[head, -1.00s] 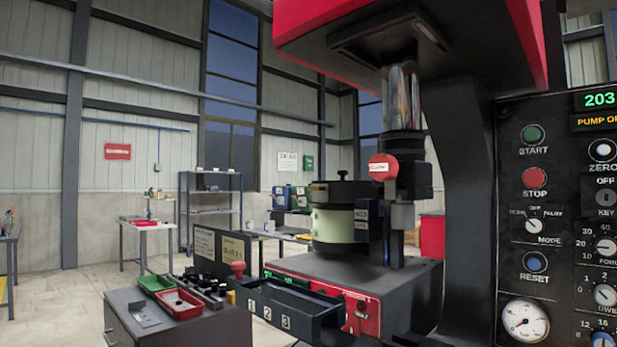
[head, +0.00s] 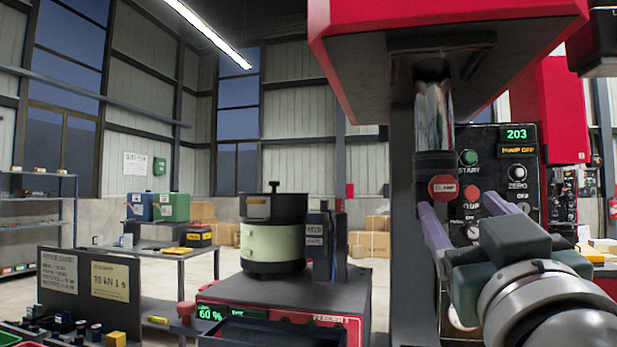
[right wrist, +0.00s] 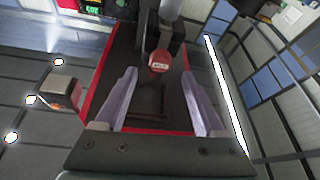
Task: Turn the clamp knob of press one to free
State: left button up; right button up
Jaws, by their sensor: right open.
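The clamp knob (head: 443,188) is a round red knob with a white label, on the dark ram under the red head of the press (head: 440,60). My right gripper (head: 456,204) is open in front of the knob, its two pale purple fingers pointing towards it. In the right wrist view the knob (right wrist: 159,62) shows beyond and between the open fingertips (right wrist: 159,74), and nothing is held. I cannot tell exactly how far the fingertips are from the knob. My left gripper is not in view.
A control panel (head: 517,150) with a green 203 display stands behind my right gripper, partly hidden by it. A bowl feeder (head: 272,245) stands left of the press. A small bench with signs and parts is at lower left.

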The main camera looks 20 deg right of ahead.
aim_at(446, 190)
jog(key=p+x, duration=0.1)
jog(key=x, duration=0.3)
jog(key=shift+w+d+r+p, duration=0.15)
jog(key=shift+w+r+p, duration=0.15)
jog(key=shift+p, duration=0.1)
jog(key=shift+w+d, duration=0.25)
jog(key=shift+w, duration=0.2)
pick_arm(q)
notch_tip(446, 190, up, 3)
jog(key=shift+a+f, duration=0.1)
pick_arm(e)
jog(key=c, duration=0.3)
grip_shut()
